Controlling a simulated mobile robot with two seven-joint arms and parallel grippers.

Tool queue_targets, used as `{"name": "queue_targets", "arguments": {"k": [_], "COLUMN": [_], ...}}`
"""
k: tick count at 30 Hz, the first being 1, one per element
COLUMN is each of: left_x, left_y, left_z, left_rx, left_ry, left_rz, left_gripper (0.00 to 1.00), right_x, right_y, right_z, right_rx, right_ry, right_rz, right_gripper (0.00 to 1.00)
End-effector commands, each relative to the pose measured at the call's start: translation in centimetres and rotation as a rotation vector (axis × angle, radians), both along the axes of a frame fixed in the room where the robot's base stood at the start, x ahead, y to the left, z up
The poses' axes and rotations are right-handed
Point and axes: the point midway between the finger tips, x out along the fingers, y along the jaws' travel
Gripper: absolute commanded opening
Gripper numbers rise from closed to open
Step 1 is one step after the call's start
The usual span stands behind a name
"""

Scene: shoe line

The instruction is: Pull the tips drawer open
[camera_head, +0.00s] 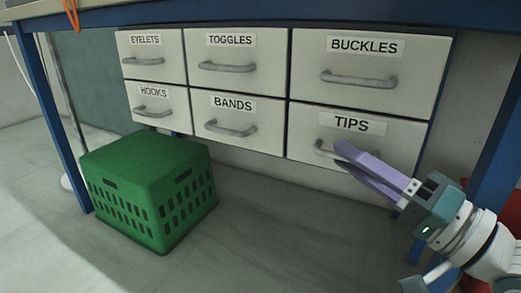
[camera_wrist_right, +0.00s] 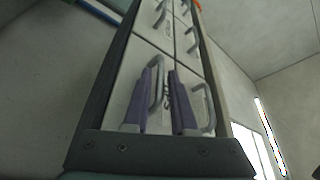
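The tips drawer (camera_head: 309,146) is at the lower right of the cabinet, flush with the other drawer fronts. Its grey bar handle (camera_head: 321,149) is partly hidden behind the purple fingers of my right gripper (camera_head: 341,150). In the right wrist view the two purple fingers (camera_wrist_right: 164,78) stand apart, and the handle (camera_wrist_right: 158,82) shows beside the left finger, in the gap. I cannot tell whether the fingers touch it. My left gripper is not in view.
The buckles drawer (camera_head: 391,58) is directly above, with its own handle. Other shut drawers, including bands (camera_head: 211,138), lie to the left. A green crate (camera_head: 149,184) stands on the floor at left. A blue table leg (camera_head: 501,150) rises at right.

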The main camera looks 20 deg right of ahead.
Motion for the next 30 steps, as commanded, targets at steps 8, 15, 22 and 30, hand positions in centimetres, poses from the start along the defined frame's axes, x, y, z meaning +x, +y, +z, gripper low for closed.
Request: {"name": "queue_targets", "arguments": {"k": [8, 15, 22, 30], "left_x": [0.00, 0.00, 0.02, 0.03], "left_y": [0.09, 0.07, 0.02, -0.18], "left_z": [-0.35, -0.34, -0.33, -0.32], "left_rx": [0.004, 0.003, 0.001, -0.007], "left_ry": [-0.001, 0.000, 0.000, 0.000], "left_rz": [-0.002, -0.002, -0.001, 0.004], "left_gripper": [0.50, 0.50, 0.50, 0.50], "right_x": [1.01, 0.99, 0.98, 0.97], "right_y": [0.43, 0.41, 0.40, 0.40], "right_z": [0.23, 0.22, 0.23, 0.23], "right_rx": [0.000, -0.001, -0.001, -0.001], "right_ry": [0.002, 0.001, 0.001, 0.001], "right_rz": [0.001, 0.000, 0.000, 0.000], "right_gripper": [0.25, 0.12, 0.00, 0.00]}}
